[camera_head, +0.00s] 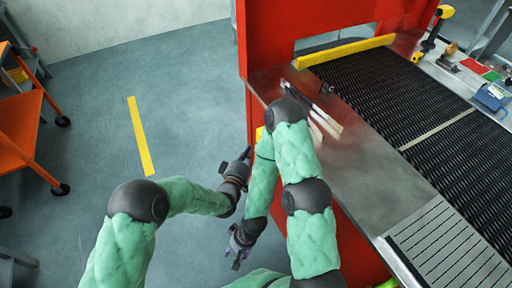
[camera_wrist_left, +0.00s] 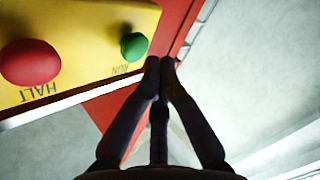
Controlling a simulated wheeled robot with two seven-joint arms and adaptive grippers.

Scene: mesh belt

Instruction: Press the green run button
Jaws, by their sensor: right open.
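The green run button (camera_wrist_left: 134,46) is a round knob on a yellow panel (camera_wrist_left: 85,75) in the left wrist view, with upside-down lettering beside it. My left gripper (camera_wrist_left: 160,64) has its fingertips together, just below and right of the green button in that view, with a small gap between them in the picture. In the head view my left gripper (camera_head: 246,154) is beside the red machine frame; the buttons are hidden there and only a sliver of yellow (camera_head: 259,134) shows. My right gripper (camera_head: 236,252) hangs lower, open and empty.
A larger red button (camera_wrist_left: 30,63) marked HALT sits on the same panel, left of the green one. The black mesh belt (camera_head: 405,110) and steel table edge (camera_head: 365,168) lie right. An orange cart (camera_head: 20,125) stands left; the floor between is clear.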

